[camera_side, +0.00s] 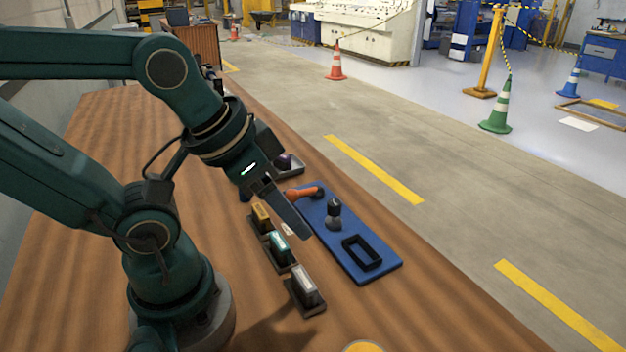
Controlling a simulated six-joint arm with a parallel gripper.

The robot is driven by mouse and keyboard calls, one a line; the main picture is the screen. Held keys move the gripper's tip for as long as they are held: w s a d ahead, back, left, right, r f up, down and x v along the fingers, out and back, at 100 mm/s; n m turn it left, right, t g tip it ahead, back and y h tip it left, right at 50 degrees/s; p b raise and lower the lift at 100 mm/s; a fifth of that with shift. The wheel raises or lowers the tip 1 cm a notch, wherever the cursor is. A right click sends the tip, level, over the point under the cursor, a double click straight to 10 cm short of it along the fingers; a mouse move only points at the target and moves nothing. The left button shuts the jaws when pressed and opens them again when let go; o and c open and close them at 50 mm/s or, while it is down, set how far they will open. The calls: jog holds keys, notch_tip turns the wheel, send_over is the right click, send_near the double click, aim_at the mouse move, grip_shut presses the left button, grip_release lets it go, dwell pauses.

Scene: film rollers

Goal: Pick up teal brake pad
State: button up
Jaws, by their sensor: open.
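The teal brake pad (278,242) stands in a dark tray (281,263), between a yellow-brown pad (261,217) and a grey-white pad (304,284). My gripper (292,230) is open and points down to the right. In the picture its fingers show above and beside the teal pad, apart from it as far as I can tell. The height gap is hard to judge from this view. Nothing shows between the fingers, though the far finger is mostly hidden.
A blue board (375,273) lies right of the trays, bearing a black frame (361,253), a dark knob-like part (334,212) and an orange-handled item (304,192). A dark purple object (285,162) sits in a tray behind my gripper.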

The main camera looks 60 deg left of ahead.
jog(key=m+g+y, duration=0.5)
jog(key=m+y, duration=0.5)
jog(key=m, duration=0.5)
send_near(280, 241)
jog(key=a, duration=0.3)
jog(key=f+m+y, duration=0.1)
jog(key=m, duration=0.1)
jog(key=d+f+m+t+y, duration=0.1)
jog(key=f+m, duration=0.1)
jog(key=shift+s+d+m+t, duration=0.15)
jog(key=shift+s+m+t, duration=0.05)
jog(key=shift+m+t, duration=0.1)
jog(key=shift+s+f+m+y, duration=0.1)
jog(key=shift+s+m+y, duration=0.05)
jog(key=shift+m+y, duration=0.15)
jog(key=shift+x, duration=2.4)
jog(key=shift+f, duration=0.1)
grip_shut()
